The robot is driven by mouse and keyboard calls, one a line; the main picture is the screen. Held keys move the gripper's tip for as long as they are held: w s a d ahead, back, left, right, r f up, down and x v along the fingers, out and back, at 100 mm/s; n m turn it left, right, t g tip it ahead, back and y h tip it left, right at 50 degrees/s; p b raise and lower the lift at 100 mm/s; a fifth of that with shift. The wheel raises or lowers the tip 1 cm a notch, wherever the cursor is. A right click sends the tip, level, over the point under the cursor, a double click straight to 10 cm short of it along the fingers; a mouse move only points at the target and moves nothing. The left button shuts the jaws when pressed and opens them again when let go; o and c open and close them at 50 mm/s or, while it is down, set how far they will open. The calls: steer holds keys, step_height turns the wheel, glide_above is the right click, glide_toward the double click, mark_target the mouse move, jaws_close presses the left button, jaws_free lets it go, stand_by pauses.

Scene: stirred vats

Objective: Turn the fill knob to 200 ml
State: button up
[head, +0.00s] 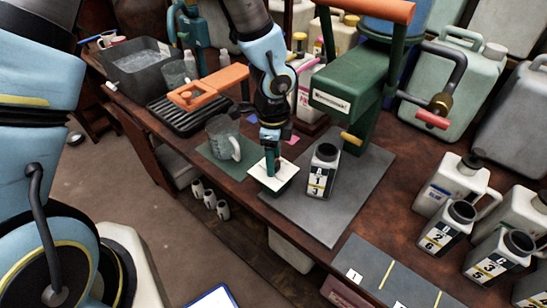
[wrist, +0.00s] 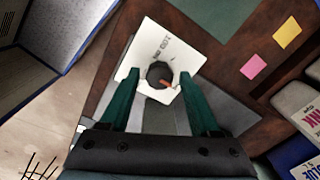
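A white square plate (wrist: 172,50) with small dark print lies below my gripper. A round dark knob with an orange-red pointer (wrist: 160,74) is at its middle; I take this as the fill knob. The pointer aims to the lower right in the wrist view, and the print is too small to read surely. My gripper (wrist: 159,75) is open, with one green finger on each side of the knob and gaps between. In the head view the plate (head: 285,170) sits at the table's front edge, with my gripper (head: 271,172) pointing down over it and hiding the knob.
A labelled bottle (head: 322,172) stands right of the plate on a grey mat (head: 345,205), below a green dispenser (head: 345,98). A clear jug (head: 222,138) stands to the left on a green mat. Several bottles (head: 447,228) crowd the right. Pink and yellow notes (wrist: 257,67) lie nearby.

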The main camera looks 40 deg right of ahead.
steer(key=shift+o, duration=0.5)
step_height(320, 180, up, 11)
steer(key=shift+s+a, duration=0.15)
steer(key=shift+f, duration=0.15)
stand_by(0.4)
steer(key=w+a+r+n, duration=0.1)
steer(key=w+a+n, duration=0.55)
steer(key=a, duration=0.25)
steer(key=w+a+r+n, duration=0.2)
steer(key=w+a+n, duration=0.45)
steer(key=a, duration=0.25)
steer(key=a+r+n+t, duration=0.1)
steer(key=a+r+n, duration=0.1)
steer(key=a+n, duration=1.1)
steer(key=a, duration=0.4)
steer(key=shift+r+n, duration=0.15)
steer(key=shift+n, duration=0.15)
steer(key=shift+w, duration=0.1)
